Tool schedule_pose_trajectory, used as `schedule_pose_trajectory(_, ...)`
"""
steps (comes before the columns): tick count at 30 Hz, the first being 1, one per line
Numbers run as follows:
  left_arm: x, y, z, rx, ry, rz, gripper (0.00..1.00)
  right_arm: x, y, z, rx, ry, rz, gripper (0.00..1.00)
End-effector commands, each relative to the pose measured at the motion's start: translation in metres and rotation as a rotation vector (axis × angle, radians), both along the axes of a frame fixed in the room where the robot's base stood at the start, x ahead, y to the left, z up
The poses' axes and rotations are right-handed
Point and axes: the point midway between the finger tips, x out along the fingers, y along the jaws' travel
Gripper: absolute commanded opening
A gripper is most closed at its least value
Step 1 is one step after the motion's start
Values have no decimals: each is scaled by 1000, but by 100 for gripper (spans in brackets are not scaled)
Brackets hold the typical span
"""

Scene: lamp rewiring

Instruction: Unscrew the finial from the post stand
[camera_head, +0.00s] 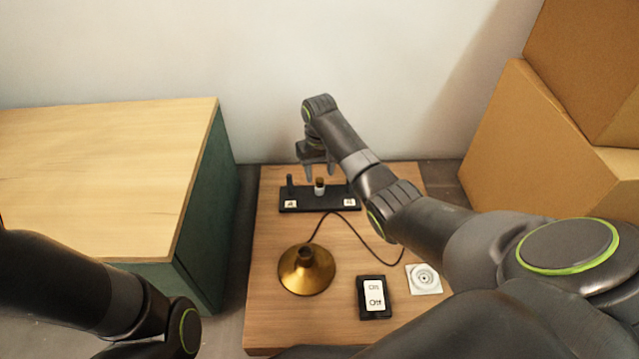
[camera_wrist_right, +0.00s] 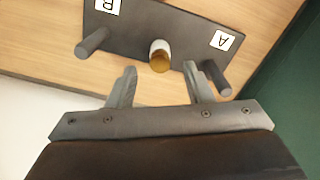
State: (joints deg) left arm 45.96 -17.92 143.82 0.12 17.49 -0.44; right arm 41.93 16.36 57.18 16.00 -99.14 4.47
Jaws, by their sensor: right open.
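The post stand (camera_head: 310,204) is a dark bar at the back of the wooden board, with a dark upright post near each end and labels A and B. A small white piece with a brass top, which looks like the finial (camera_head: 319,186), stands at its middle; it also shows in the right wrist view (camera_wrist_right: 160,58). My right gripper (camera_head: 320,173) is open and empty just above and behind the finial. In the right wrist view its fingertips (camera_wrist_right: 161,70) lie either side of the finial's line, apart from it. My left gripper is out of view; only its arm shows.
A brass lamp base (camera_head: 306,270) with a dark cord stands on the board (camera_head: 265,318). An On/Off switch card (camera_head: 374,297) and a white square plate (camera_head: 423,279) lie right of it. A green cabinet (camera_head: 205,210) is left, cardboard boxes (camera_head: 520,160) right.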

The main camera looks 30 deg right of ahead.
Motion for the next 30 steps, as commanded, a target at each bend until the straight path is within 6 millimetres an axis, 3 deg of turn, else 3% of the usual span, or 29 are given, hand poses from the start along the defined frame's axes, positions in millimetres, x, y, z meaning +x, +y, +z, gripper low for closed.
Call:
schedule_pose_trajectory(1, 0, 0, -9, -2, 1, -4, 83, 0, 0, -11, 0, 0, 0, 46)
schedule_pose_trajectory(6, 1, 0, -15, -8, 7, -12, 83, 0, 0, -22, 0, 0, 0, 46)
schedule_pose_trajectory(18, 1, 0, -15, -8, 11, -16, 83, 0, 0, -24, 0, 0, 0, 46)
schedule_pose_trajectory(29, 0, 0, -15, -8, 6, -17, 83, 0, 0, -24, 0, 0, 0, 0)
schedule_pose_trajectory(30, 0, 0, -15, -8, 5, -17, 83, 0, 0, -24, 0, 0, 0, 16)
